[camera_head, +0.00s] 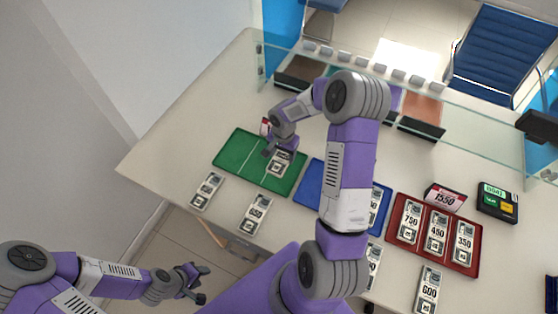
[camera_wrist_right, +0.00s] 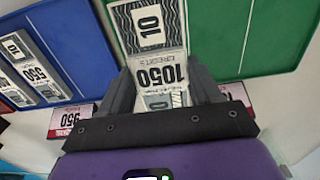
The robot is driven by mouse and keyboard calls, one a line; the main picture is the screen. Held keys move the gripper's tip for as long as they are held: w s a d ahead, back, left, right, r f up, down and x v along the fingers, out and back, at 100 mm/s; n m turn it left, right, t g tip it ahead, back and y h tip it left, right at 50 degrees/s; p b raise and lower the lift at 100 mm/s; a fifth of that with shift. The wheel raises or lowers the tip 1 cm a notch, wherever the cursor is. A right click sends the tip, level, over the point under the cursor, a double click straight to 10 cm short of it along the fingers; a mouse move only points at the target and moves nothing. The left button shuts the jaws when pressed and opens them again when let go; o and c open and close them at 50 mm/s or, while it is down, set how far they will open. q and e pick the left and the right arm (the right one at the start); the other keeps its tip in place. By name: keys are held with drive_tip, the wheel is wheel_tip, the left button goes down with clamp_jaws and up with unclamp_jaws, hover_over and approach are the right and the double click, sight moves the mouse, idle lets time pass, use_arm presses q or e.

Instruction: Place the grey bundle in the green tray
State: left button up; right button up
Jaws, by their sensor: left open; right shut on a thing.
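The grey bundle (camera_head: 279,164), with a white band marked 1050, is over the right part of the green tray (camera_head: 233,150) in the head view. My right gripper (camera_head: 283,150) is shut on it. In the right wrist view, the bundle (camera_wrist_right: 152,42) sticks out beyond the two dark fingers (camera_wrist_right: 165,92), with the green tray (camera_wrist_right: 255,40) beside it. I cannot tell whether the bundle touches the tray floor. My left gripper (camera_head: 192,282) is open and empty, low at the left, off the counter's front edge.
A blue tray (camera_head: 309,186) lies right of the green one, partly hidden by my right arm. A red tray (camera_head: 462,262) holds bundles marked 750, 450 and 350. Loose bundles (camera_head: 207,191) (camera_head: 257,214) lie along the front edge. A glass screen (camera_head: 470,125) stands behind.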

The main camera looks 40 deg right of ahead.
sight(283, 157)
wheel_tip(283, 157, down, 3)
drive_tip(key=shift+s+f, duration=0.15)
drive_tip(key=shift+f+b, duration=0.3)
drive_tip(key=shift+f, duration=1.85)
drive_tip(key=shift+f, duration=0.1)
drive_tip(key=o, duration=1.2)
wheel_tip(283, 157, up, 12)
drive_tip(key=shift+r+p, duration=0.15)
drive_tip(key=shift+p, duration=0.5)
